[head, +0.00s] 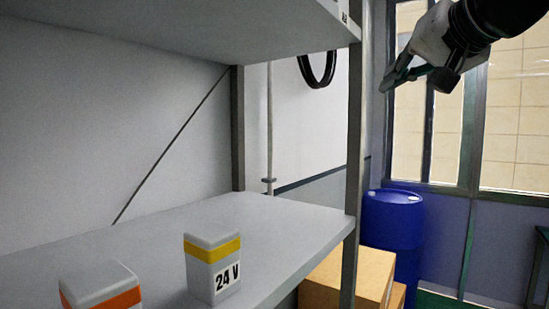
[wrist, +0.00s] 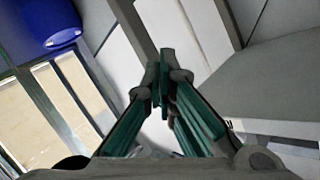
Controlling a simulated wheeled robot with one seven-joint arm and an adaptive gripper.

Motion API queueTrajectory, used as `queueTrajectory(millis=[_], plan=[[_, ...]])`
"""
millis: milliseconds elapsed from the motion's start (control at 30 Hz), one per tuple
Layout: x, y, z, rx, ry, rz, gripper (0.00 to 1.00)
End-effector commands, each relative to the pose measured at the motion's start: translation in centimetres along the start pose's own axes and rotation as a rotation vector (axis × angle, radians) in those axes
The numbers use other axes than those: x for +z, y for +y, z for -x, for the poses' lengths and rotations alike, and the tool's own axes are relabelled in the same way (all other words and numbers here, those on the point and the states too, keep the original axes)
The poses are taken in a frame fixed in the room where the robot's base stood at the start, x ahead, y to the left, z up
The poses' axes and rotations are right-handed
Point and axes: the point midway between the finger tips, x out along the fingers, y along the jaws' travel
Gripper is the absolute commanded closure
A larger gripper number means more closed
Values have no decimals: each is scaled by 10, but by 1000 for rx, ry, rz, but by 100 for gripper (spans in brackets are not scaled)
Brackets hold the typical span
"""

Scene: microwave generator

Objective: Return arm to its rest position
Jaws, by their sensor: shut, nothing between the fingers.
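My gripper (head: 388,84) is in the upper right of the head view, in the air to the right of the shelf's front post. Its green fingers are closed together with nothing between them. In the wrist view my gripper (wrist: 163,62) points toward a grey post and wall panels, with the fingertips meeting. It is apart from the shelf and touches nothing that I can see.
The grey metal shelf (head: 170,245) carries a yellow-banded 24 V block (head: 213,275) and an orange-banded block (head: 100,290). Its upright post (head: 355,150) stands near my gripper. A blue barrel (head: 392,220) and cardboard boxes (head: 345,272) are on the floor behind. Windows are at right.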

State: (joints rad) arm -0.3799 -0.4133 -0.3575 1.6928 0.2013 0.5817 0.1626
Motion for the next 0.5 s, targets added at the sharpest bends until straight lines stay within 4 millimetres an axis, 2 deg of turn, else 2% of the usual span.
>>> queueTrajectory(millis=[33, 100, 300, 400, 500], plan=[[33, 13, 4, 30, -60, 25, 100], [79, 28, 10, 69, -149, 65, 100], [208, 72, 37, 183, -392, 187, 100], [267, 96, 56, 242, -508, 243, 100], [317, 117, 74, 294, -607, 290, 100]])
